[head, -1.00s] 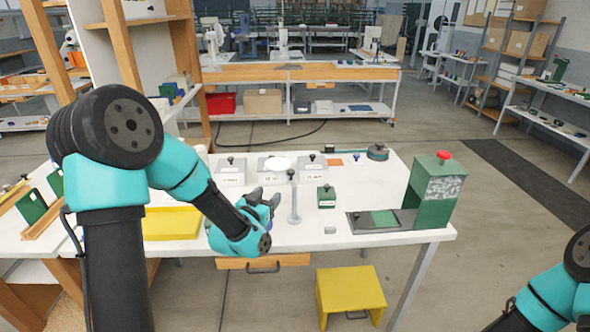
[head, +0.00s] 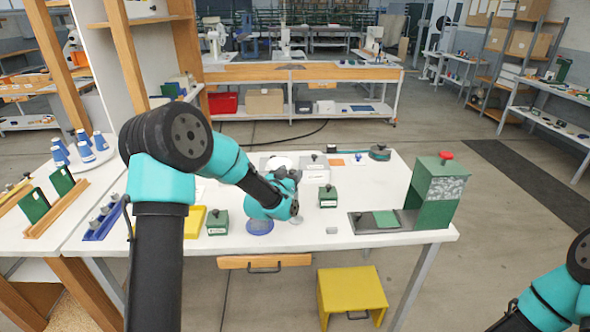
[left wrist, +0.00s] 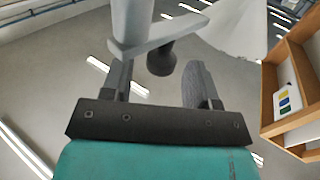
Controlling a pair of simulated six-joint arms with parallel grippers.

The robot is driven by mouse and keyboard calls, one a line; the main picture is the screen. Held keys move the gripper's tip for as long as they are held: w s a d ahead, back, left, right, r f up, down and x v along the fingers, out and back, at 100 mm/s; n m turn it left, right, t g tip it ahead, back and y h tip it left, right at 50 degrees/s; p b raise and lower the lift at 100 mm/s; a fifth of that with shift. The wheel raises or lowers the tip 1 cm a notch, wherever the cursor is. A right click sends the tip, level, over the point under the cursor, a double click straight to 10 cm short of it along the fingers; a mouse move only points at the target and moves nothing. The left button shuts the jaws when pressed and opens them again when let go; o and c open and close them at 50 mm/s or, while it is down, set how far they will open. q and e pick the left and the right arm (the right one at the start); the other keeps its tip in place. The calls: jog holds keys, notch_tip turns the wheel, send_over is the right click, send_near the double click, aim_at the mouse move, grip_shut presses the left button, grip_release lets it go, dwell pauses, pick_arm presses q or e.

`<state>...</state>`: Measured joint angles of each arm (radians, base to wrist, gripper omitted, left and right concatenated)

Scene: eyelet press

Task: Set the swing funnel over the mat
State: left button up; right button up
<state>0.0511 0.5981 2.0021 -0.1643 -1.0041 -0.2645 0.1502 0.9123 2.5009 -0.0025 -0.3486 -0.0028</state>
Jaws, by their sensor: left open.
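The green mat (head: 385,219) lies on a dark grey plate at the table's front right, in front of a tall green press (head: 438,190) with a red knob. My left gripper (head: 288,176) is at the grey post, and my arm hides most of that post in the head view. In the left wrist view, the pale post (left wrist: 130,25) carries a side arm with a pale funnel (left wrist: 235,32) at upper right. A black knob (left wrist: 160,57) shows between the open fingers; I cannot tell whether they touch it. My right gripper is outside the views.
A small green block (head: 327,197) with a knob stands between the left gripper and the plate. Another green block (head: 217,222), a blue disc (head: 260,227) and a yellow tray (head: 194,222) lie at left. White lidded boxes stand behind. A small grey piece (head: 332,231) lies near the front edge.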

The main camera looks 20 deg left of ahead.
pick_arm(q)
jog(key=w, duration=0.3)
jog(key=shift+w+d, duration=0.15)
jog(key=shift+w, duration=0.2)
jog(key=shift+c, duration=0.3)
grip_shut()
